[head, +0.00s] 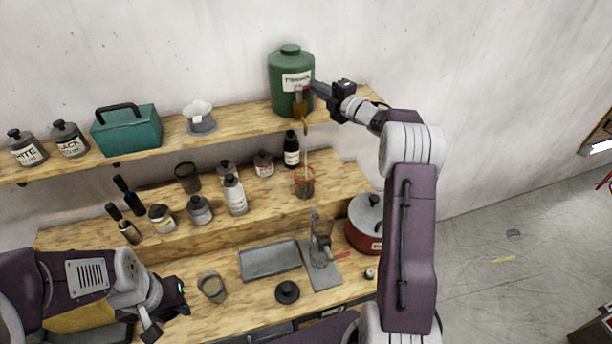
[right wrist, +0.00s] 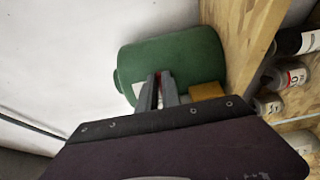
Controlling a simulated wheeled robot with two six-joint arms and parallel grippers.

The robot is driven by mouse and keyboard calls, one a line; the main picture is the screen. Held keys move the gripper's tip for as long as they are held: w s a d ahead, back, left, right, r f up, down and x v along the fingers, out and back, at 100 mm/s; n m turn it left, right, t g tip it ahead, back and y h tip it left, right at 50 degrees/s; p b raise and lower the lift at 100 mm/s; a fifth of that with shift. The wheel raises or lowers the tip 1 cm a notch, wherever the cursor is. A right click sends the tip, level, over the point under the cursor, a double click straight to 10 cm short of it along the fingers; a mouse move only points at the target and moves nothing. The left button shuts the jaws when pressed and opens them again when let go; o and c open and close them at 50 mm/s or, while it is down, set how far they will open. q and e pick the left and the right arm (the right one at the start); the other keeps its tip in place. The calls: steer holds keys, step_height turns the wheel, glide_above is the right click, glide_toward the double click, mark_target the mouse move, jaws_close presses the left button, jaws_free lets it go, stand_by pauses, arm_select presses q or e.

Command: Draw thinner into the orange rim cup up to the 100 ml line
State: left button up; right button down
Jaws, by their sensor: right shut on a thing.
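The green thinner drum (head: 291,66) stands on the upper shelf, its label facing out and a brass tap (head: 300,112) at its lower front. My right gripper (head: 308,88) is shut at the tap, on what seems to be its small red handle. In the right wrist view its fingers (right wrist: 157,92) reach the drum (right wrist: 180,62), with the brass tap (right wrist: 207,91) beside them; the grip point is mostly hidden. The orange rim cup (head: 305,188) stands below the tap on the middle shelf. A thin pale line runs down into it. Its level and 100 ml line are unreadable. My left gripper (head: 168,312) is open and empty.
Several bottles and jars, including a white bottle (head: 235,196), stand left of the cup; a dark bottle (head: 291,150) is behind it. On the bench are a grey tray (head: 270,262), a grey cup (head: 212,287), a black lid (head: 288,292) and a red pot (head: 364,226).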

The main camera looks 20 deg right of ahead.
arm_select(q)
step_height(320, 180, down, 7)
steer(key=b, duration=0.7)
stand_by(1.4)
steer(key=shift+s, duration=0.1)
stand_by(5.5)
